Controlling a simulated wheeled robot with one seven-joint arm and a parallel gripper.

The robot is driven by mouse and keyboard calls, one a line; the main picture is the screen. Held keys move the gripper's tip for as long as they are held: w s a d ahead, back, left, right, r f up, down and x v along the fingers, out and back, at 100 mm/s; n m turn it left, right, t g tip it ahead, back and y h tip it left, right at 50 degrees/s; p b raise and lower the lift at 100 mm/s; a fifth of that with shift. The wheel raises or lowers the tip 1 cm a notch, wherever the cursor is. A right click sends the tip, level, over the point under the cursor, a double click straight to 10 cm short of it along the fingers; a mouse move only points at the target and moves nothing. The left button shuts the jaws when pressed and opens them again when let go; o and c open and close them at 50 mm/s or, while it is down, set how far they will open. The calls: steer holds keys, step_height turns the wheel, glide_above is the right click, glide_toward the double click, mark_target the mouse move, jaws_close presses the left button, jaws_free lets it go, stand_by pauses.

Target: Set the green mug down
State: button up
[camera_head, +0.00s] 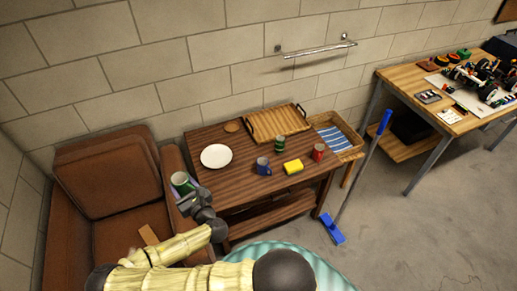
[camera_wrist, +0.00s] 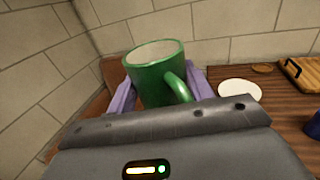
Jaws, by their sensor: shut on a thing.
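The green mug (camera_head: 181,183) is in my gripper (camera_head: 188,192), held upright or slightly tilted near the left end of the brown wooden table (camera_head: 220,190). In the wrist view the green mug (camera_wrist: 155,75) sits between my purple fingertips (camera_wrist: 160,90), its handle towards the lower right and its pale inside showing. The gripper is shut on it. In the head view the mug appears over the gap between the brown armchair and the table. My gripper hides part of its lower side. I cannot tell its exact height.
A brown armchair (camera_head: 105,180) stands left. Bare tabletop shows below the plate.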

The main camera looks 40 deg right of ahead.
steer(key=w+d+f+m+h+b, duration=0.1)
steer(key=w+d+f+h+b, duration=0.2)
steer(key=f+b, duration=0.6)
steer(key=m+h+b, duration=0.2)
steer(key=b, duration=2.9)
glide_above(225, 193)
step_height(225, 193, down, 9)
steer(key=shift+r+g, duration=0.15)
steer(key=shift+g, duration=0.25)
steer(key=shift+a, duration=0.1)
steer(key=shift+f+b, duration=0.8)
steer(key=shift+f, duration=2.35)
steer(key=shift+f+b, duration=0.55)
steer(key=shift+f, duration=1.35)
steer(key=shift+f, duration=0.1)
